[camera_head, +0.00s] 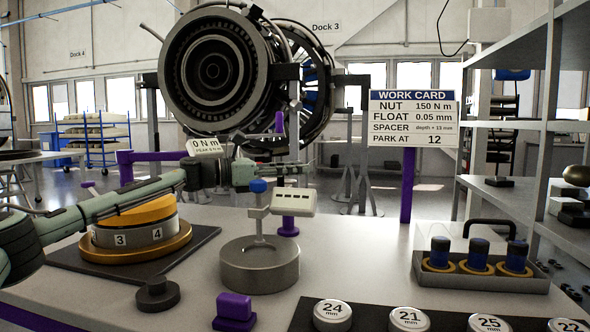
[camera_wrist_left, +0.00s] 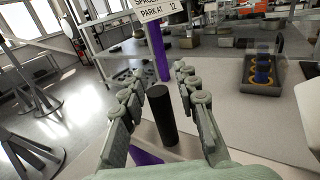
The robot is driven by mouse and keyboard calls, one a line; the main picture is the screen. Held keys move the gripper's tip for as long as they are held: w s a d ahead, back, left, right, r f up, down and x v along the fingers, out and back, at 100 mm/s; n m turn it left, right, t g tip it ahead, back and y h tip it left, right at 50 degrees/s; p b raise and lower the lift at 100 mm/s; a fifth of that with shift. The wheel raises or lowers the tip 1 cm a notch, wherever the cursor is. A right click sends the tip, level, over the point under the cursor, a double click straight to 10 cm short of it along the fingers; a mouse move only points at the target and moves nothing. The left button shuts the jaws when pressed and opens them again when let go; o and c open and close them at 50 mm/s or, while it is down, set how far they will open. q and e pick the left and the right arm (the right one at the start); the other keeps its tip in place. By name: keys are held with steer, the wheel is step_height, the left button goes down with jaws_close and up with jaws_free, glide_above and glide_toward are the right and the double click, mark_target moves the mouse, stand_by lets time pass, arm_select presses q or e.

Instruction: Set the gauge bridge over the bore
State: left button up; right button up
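My left gripper (camera_head: 290,168) reaches in from the left above the bench. It is open, its fingers on both sides of an upright black cylinder (camera_wrist_left: 163,115), with gaps visible in the left wrist view (camera_wrist_left: 158,88). A pale slotted block (camera_head: 295,201) is just below the fingers, above a purple foot (camera_head: 288,229); which part is the gauge bridge is not clear. In front stands a grey round block (camera_head: 260,268) with a thin stem and blue knob (camera_head: 259,186). A numbered drum (camera_head: 135,236) with golden rings sits at left. No open bore is clearly visible. My right gripper is out of view.
A work card (camera_head: 413,119) stands on a purple post behind the bench. A tray (camera_head: 480,280) with several blue-topped plugs is at right. Numbered discs (camera_head: 332,315) line the front. A black knob piece (camera_head: 158,294) and purple block (camera_head: 234,311) are front left.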

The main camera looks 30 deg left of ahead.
arm_select(q)
steer(key=v, duration=1.1)
steer(key=shift+s+a, duration=0.3)
steer(key=shift+f, duration=0.1)
